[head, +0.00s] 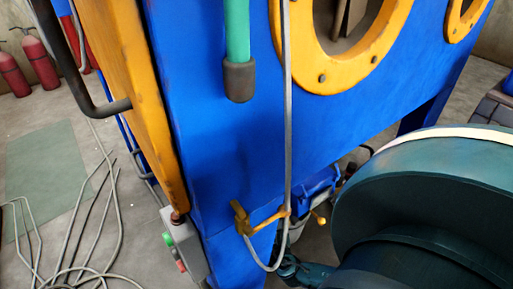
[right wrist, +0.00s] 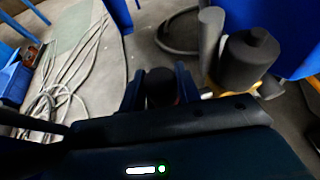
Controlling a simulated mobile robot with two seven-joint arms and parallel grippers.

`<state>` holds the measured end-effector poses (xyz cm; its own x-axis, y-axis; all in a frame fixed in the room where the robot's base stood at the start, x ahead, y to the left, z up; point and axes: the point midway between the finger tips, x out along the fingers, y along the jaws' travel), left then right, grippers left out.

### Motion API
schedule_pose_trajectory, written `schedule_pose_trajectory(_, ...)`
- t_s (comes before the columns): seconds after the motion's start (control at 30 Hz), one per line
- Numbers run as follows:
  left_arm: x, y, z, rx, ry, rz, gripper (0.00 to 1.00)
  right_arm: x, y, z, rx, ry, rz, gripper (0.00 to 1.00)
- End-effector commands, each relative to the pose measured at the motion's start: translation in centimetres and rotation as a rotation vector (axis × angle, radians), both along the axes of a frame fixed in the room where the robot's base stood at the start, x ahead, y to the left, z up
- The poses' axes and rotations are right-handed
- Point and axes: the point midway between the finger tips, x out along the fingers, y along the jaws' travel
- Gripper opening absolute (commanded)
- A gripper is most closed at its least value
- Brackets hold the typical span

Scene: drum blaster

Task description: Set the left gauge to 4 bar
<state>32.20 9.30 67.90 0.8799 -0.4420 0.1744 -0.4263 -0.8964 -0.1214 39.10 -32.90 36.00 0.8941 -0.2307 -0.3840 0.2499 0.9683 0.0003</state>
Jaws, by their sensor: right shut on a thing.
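No gauge face or needle can be made out in either view. In the right wrist view my right gripper (right wrist: 161,90) is shut on a dark round knob (right wrist: 160,80), with one finger on each side of it. A dark capped cylinder (right wrist: 247,62) and a grey post (right wrist: 208,50) stand close to the right of the fingers. In the head view my teal right arm fills the lower right and hides much of the area below the blue machine (head: 235,150). My left gripper is not in view.
A yellow fitting (head: 241,217) with a grey hose (head: 288,120) sits low on the machine. A teal hose with a dark end (head: 239,82) hangs in front. A button box (head: 183,245) stands at the left corner. Loose cables (head: 75,235) lie on the floor.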

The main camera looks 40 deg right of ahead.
Motion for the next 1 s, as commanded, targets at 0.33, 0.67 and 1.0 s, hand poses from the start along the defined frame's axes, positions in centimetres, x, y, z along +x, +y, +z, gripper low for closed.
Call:
schedule_pose_trajectory(0.33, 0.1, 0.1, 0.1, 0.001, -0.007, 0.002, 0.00, 0.0, 0.0, 0.0, -0.001, -0.001, 0.001, 0.44)
schedule_pose_trajectory(0.67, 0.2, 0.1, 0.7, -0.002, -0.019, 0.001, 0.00, 0.0, 0.0, 0.0, 0.000, -0.001, 0.002, 0.55)
schedule_pose_trajectory(1.0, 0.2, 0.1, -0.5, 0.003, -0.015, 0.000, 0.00, 0.0, -0.1, -0.3, -0.003, -0.002, 0.051, 0.55)
